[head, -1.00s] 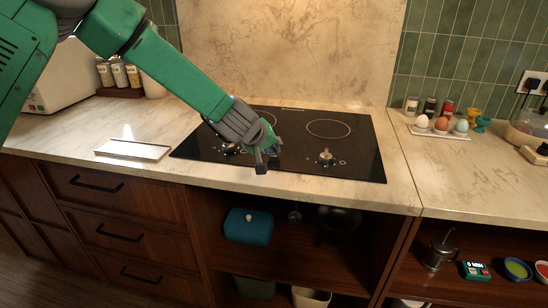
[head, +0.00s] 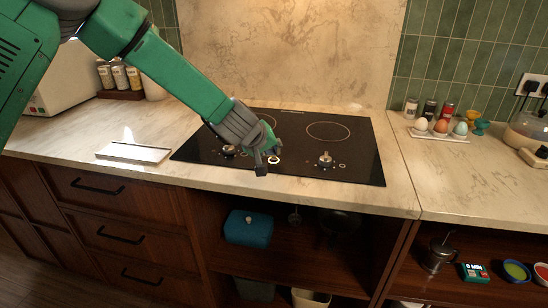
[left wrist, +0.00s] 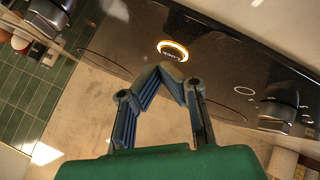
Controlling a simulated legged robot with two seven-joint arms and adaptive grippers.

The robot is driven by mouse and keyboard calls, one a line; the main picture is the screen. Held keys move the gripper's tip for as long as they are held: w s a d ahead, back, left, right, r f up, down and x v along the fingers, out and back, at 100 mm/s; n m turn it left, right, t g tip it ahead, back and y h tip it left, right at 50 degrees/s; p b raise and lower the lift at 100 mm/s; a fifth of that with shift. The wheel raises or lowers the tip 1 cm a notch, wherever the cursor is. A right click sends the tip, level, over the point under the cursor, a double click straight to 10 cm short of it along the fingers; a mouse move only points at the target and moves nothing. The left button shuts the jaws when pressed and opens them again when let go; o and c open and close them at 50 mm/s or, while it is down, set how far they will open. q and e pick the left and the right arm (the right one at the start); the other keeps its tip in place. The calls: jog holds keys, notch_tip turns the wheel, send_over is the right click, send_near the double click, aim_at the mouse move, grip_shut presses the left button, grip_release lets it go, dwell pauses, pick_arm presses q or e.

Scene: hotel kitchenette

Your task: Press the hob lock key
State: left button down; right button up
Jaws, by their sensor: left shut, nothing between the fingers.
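The black glass hob (head: 350,157) is set in the counter. The hob lock key (head: 274,159) is a small ring near its front edge, between two knobs. In the left wrist view the key (left wrist: 173,50) glows with a white and orange ring around a small dark label. My left gripper (head: 262,170) is shut and empty, just left of the key in the head view. In the left wrist view its closed fingertips (left wrist: 168,74) sit just beside the ring; I cannot tell whether they touch the glass. My right gripper is not in view.
Knobs stand on both sides of the key, a left one (head: 229,150) and a right one (head: 325,159). A plain ring mark (left wrist: 243,90) is near one knob. A white tray (head: 133,151) lies left on the counter; eggs (head: 441,126) stand on the right.

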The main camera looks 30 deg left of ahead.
aim_at(273, 160)
pick_arm(q)
jog(key=shift+r, duration=0.3)
notch_tip(273, 160, up, 5)
jog(key=p, duration=0.5)
jog(key=shift+r, duration=0.1)
dwell(0.4)
